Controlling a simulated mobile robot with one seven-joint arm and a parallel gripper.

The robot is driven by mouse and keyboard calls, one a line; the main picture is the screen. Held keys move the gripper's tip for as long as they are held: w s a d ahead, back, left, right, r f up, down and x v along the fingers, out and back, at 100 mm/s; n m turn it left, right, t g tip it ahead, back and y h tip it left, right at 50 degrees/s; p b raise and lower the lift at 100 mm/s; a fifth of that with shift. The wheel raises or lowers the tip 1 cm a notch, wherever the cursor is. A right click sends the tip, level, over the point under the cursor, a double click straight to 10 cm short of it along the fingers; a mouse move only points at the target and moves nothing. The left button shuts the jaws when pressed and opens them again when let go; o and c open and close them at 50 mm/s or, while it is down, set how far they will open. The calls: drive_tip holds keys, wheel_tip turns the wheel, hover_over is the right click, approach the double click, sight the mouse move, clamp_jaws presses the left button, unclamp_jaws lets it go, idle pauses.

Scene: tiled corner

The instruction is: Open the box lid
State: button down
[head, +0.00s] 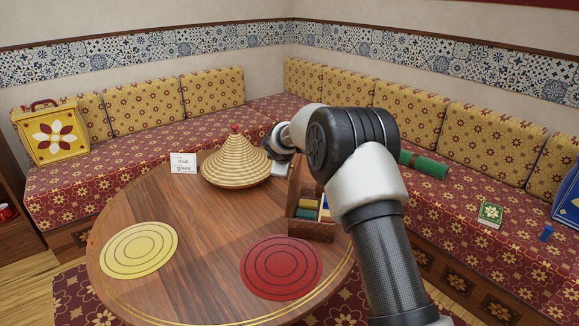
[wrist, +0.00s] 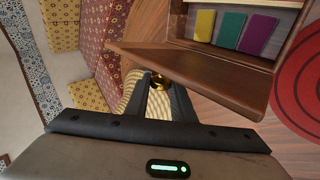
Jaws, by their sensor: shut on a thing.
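A wooden box (head: 311,229) stands on the round table, partly covered by my arm in the head view. Its lid (head: 295,184) stands raised at the box's back side, and the inside is exposed. In the wrist view the lid (wrist: 205,76) slants across the middle, with the open box (wrist: 228,57) beyond it. In the head view my fingers are mostly hidden by my wrist. Yellow, green and purple pieces (wrist: 231,30) lie in the box.
A woven cone cover (head: 234,163) stands close to my wrist, left of the box. A red round mat (head: 281,268) and a yellow one (head: 139,250) lie on the table (head: 200,285). A word card (head: 183,163) stands at the back. Benches surround the table.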

idle(0.4)
drive_tip(key=c, duration=1.5)
unclamp_jaws()
drive_tip(key=p+v, duration=0.2)
drive_tip(key=v, duration=1.5)
drive_tip(key=shift+s+r, duration=0.15)
